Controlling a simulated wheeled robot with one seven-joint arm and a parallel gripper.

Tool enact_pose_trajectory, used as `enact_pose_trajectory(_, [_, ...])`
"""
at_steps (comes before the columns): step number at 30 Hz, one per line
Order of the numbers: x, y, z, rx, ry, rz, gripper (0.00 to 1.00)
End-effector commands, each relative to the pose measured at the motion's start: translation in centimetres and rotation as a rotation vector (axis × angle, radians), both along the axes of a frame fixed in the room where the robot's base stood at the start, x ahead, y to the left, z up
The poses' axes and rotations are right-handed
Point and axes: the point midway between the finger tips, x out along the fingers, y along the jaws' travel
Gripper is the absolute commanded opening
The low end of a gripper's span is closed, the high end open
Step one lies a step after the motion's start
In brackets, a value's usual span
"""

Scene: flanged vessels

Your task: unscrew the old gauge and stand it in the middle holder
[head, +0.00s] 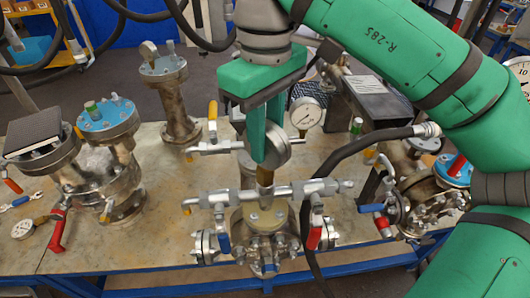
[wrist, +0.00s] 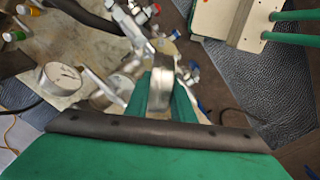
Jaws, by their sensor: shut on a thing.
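My gripper (head: 267,135) is shut on a round silver gauge (head: 278,150), seen nearly edge-on with its dial turned away. A brass stem (head: 264,177) runs below it to the grey cross-pipe manifold (head: 262,196) on the front flanged vessel (head: 262,222). I cannot tell whether the stem is still threaded in. In the wrist view the gauge's metal rim (wrist: 160,85) stands between the green fingers of my gripper (wrist: 163,95). I cannot make out the middle holder in either view.
A second gauge with a white dial (head: 305,113) stands just behind and right. Red and blue valve levers (head: 315,232) hang from the manifold. A black hose (head: 365,143) passes at right. Bare tabletop (head: 172,215) shows left of the manifold.

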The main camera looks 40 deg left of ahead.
Motion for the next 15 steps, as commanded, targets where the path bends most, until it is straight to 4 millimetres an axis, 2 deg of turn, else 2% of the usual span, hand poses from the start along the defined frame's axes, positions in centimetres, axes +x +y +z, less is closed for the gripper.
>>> enact_pose_trajectory(1, [0.05,0.03,0.01,0.001,-0.001,-0.002,0.0])
enact_pose_trajectory(2, [0.05,0.03,0.01,0.001,-0.001,-0.002,0.29])
enact_pose_trajectory(3, [0.05,0.03,0.01,0.001,-0.001,-0.003,0.38])
enact_pose_trajectory(4, [0.05,0.03,0.01,0.001,-0.001,-0.003,0.44])
enact_pose_trajectory(15, [0.04,0.01,0.35,0.0,-0.001,-0.004,0.44])
